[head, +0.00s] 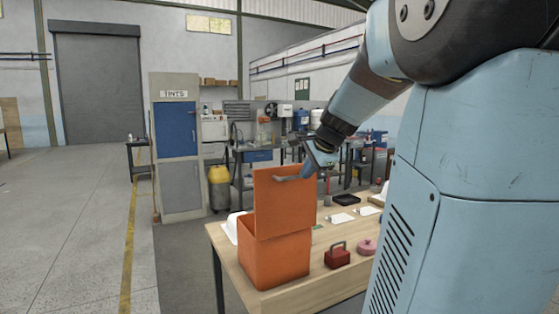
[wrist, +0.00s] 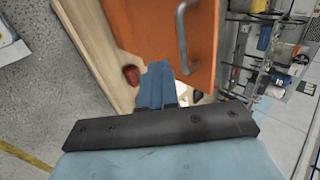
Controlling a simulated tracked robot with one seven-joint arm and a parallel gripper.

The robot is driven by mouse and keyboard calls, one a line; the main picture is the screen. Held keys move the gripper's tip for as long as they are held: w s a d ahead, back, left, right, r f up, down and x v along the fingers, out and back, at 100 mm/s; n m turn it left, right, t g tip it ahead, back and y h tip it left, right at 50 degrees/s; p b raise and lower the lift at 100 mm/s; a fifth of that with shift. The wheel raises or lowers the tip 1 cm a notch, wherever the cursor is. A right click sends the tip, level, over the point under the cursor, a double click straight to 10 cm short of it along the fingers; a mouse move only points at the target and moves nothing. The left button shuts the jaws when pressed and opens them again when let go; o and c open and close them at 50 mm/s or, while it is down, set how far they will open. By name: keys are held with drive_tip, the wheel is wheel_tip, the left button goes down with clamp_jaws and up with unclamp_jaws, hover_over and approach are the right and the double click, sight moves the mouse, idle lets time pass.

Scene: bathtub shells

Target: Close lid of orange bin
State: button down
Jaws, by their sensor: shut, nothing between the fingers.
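The orange bin (head: 272,262) stands on the wooden table near its left end. Its orange lid (head: 285,205) is raised upright above the box, with a grey handle on its face. My gripper (head: 309,170) is at the lid's upper right edge in the head view; I cannot tell whether it touches. In the wrist view the shut, empty blue fingers (wrist: 158,68) are beside the orange lid (wrist: 150,25), and the grey handle (wrist: 183,40) is to their upper right. The bin's inside is hidden.
On the table (head: 305,290) are a red box with a handle (head: 338,257), a pink round lidded item (head: 366,247), a black tray (head: 346,200) and white cards. A white item (head: 232,228) is behind the bin. Open floor lies to the left.

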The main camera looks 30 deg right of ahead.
drive_tip(key=w, duration=0.1)
drive_tip(key=w+f, duration=0.1)
drive_tip(key=w, duration=0.1)
drive_tip(key=w+f, duration=0.1)
drive_tip(key=shift+w, duration=0.4)
